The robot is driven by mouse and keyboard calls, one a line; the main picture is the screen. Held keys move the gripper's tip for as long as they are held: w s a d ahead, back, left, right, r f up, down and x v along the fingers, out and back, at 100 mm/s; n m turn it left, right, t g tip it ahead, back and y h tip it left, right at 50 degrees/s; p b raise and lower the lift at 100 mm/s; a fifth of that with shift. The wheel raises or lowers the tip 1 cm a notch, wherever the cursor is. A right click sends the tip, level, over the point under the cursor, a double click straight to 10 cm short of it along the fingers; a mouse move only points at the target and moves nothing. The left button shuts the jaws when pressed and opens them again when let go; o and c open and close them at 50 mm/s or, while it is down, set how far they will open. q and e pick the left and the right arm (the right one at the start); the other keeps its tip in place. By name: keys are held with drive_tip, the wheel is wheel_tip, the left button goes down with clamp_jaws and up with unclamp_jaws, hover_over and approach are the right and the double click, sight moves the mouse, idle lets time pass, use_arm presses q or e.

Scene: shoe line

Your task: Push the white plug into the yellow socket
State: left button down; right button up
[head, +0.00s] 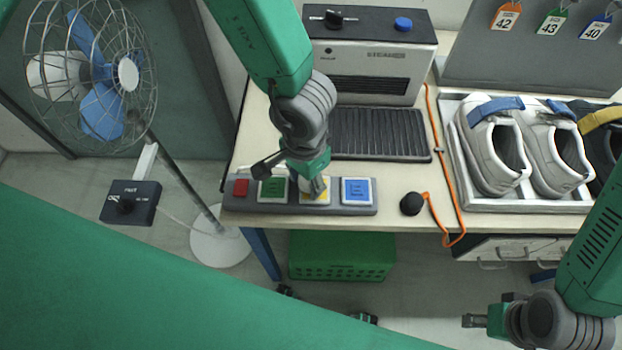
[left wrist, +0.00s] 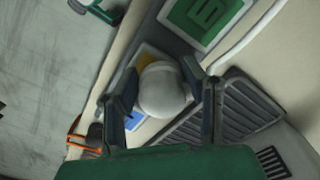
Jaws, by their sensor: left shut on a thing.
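My left gripper (head: 317,187) is low over the yellow socket (head: 322,201) in the grey strip at the table's front edge. In the left wrist view, its two fingers are shut on the rounded white plug (left wrist: 163,92). A yellow patch of the socket (left wrist: 146,61) shows just beyond the plug. The plug's underside is hidden, so I cannot tell whether it touches or enters the socket. In the head view the gripper hides most of the plug. My right gripper (head: 475,321) is at the lower right, away from the table; its fingers are too unclear to read.
The grey strip (head: 228,205) also bears red, green (head: 272,189) and blue (head: 357,190) squares. A steamer (head: 375,60) and ribbed plate (head: 380,135) stand behind. A black knob with an orange cord (head: 411,204) and a shoe tray (head: 470,200) are to the right.

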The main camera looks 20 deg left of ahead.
use_arm(q)
drive_tip(key=shift+d, duration=0.4)
drive_tip(key=shift+d+r, duration=0.15)
drive_tip(key=shift+d, duration=0.65)
drive_tip(key=shift+a+p, duration=0.3)
drive_tip(key=shift+a, duration=1)
drive_tip(key=shift+s+d+p, duration=0.1)
drive_tip(key=shift+d+p, duration=0.2)
drive_tip(key=shift+d, duration=0.6)
drive_tip(key=shift+a, duration=0.8)
drive_tip(key=shift+d+p, duration=0.6)
drive_tip(key=shift+d, duration=0.15)
drive_tip(key=shift+a, duration=0.55)
use_arm(e)
drive_tip(key=shift+d+r, duration=0.2)
drive_tip(key=shift+r, duration=1.05)
